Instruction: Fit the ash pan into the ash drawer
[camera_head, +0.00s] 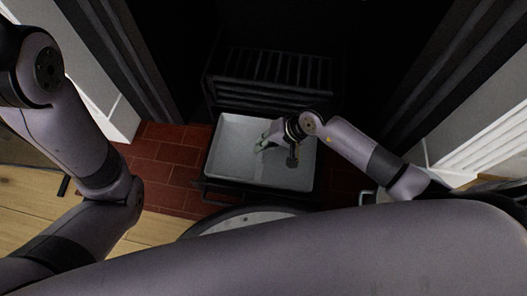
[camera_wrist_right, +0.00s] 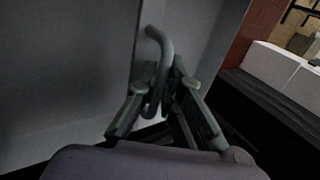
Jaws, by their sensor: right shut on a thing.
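The ash pan (camera_head: 238,172) is a pale grey, shallow rectangular tray, empty inside, lying in front of the dark grate. It appears to sit within the dark frame of the ash drawer (camera_head: 241,193), whose edge shows along the near side; I cannot tell whether it is fully seated. My right gripper (camera_head: 263,143) is over the pan in the head view. In the right wrist view the gripper (camera_wrist_right: 161,92) is shut on a bent grey handle (camera_wrist_right: 158,45) beside the pan's grey wall (camera_wrist_right: 75,70). My left arm comes in from the left, its gripper out of view.
A black slatted grate (camera_head: 268,68) stands in the dark fireplace behind the pan. Red hearth tiles (camera_head: 165,165) lie to the left, with wooden floor (camera_head: 25,210) beyond them. Dark and white surround panels flank both sides.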

